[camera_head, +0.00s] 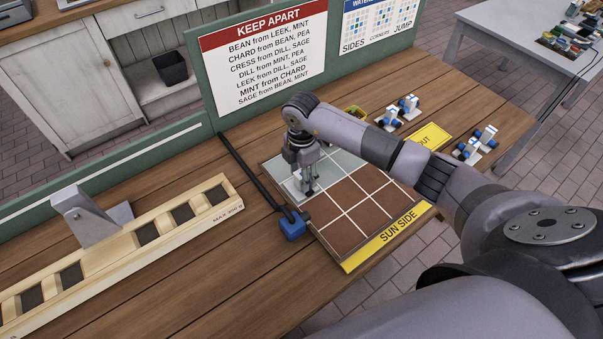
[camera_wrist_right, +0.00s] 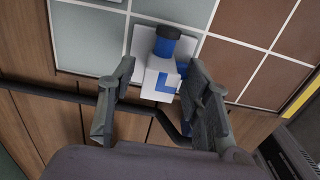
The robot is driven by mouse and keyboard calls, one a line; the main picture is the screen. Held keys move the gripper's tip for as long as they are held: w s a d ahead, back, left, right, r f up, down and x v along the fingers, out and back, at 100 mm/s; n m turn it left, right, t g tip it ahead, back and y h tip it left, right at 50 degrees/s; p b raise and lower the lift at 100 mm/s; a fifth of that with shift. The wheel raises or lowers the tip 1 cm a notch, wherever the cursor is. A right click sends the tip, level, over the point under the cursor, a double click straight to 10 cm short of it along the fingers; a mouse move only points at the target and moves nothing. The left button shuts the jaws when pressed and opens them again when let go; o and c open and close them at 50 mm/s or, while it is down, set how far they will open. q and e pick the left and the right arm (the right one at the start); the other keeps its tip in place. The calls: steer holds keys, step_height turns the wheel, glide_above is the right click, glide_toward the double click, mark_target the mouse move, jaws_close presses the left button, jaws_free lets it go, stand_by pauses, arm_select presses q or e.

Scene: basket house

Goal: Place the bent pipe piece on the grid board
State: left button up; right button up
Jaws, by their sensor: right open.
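The grid board (camera_head: 345,222) lies on the wooden table, with grey-green cells at its back and left and brown cells elsewhere. My right gripper (camera_head: 309,191) points down over its left edge. In the right wrist view the gripper (camera_wrist_right: 160,100) is open. Between and just beyond its fingers is the bent pipe piece (camera_wrist_right: 158,78), white with a blue L-shaped mark and a dark-ended blue stub. It sits on a white square base on the grey-green cells near the board's edge. I cannot tell whether a finger touches it. My left gripper is not in view.
A black hose (camera_head: 250,169) runs along the board's left side to a blue block (camera_head: 292,225). Several white-and-blue pieces (camera_head: 408,104) stand at the back right by a yellow strip (camera_head: 432,136). A wooden slotted rack (camera_head: 105,262) lies at left. A green sign panel (camera_head: 205,85) stands behind.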

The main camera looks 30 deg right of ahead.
steer(key=shift+r, duration=0.1)
step_height(320, 180, up, 12)
steer(key=b, duration=0.2)
steer(key=shift+b, duration=0.4)
stand_by(0.4)
